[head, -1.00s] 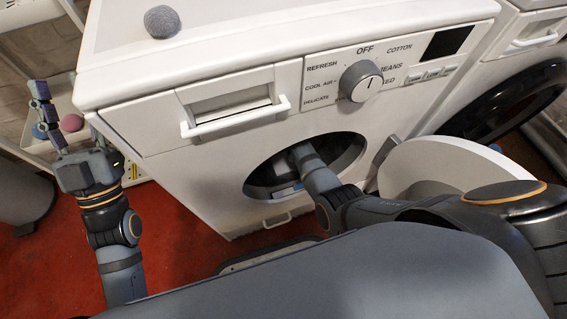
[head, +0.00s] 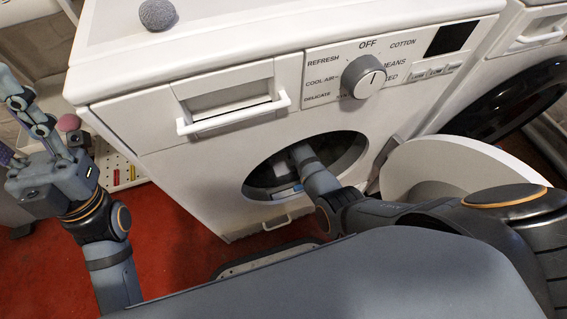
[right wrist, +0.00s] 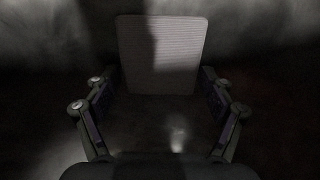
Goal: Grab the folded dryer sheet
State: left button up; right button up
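The folded dryer sheet (right wrist: 180,55), a pale ribbed square, shows in the right wrist view inside the dim drum. My right gripper (right wrist: 160,78) is open, with one finger on each side of the sheet's lower part. A gap shows between each fingertip and the sheet's edges. My left gripper (head: 22,130) is open and empty at the left, outside the dryer.
The dryer's round door (head: 440,165) stands open at the right of the opening. A grey wool ball (head: 158,14) lies on the dryer top. Red floor (head: 165,240) is clear below.

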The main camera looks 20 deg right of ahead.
jog(key=shift+c, duration=0.6)
